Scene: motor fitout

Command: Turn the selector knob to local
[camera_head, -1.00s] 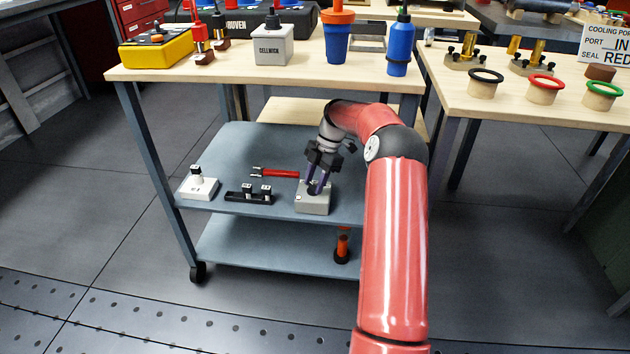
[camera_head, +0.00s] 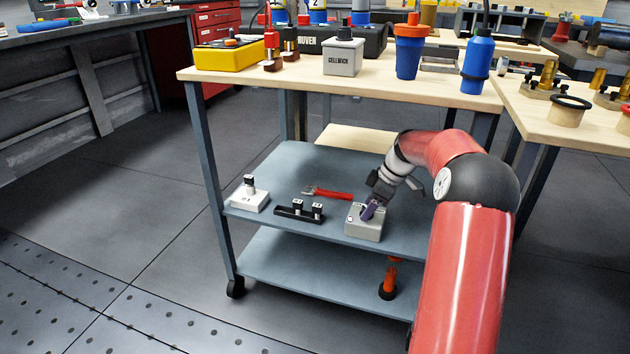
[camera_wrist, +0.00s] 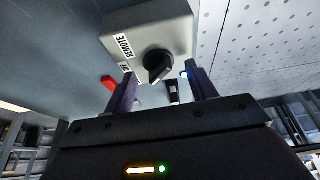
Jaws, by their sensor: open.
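The selector box (camera_head: 366,225) is a small grey block on the trolley's upper shelf. Its black knob (camera_wrist: 158,65) shows in the wrist view, with a white pointer mark. A REMOTE label (camera_wrist: 122,46) is beside it, and a second label is partly hidden by the left finger. My gripper (camera_head: 371,210) is at the top of the box in the head view, where it hides the knob. In the wrist view my gripper (camera_wrist: 160,82) is open, its purple fingers apart to either side of the knob; contact with it cannot be told.
A red-handled tool (camera_head: 332,193), a black block with two switches (camera_head: 300,213) and a white switch box (camera_head: 249,197) share the shelf. The wooden bench (camera_head: 290,85) stands behind and above. Free floor lies left of the trolley.

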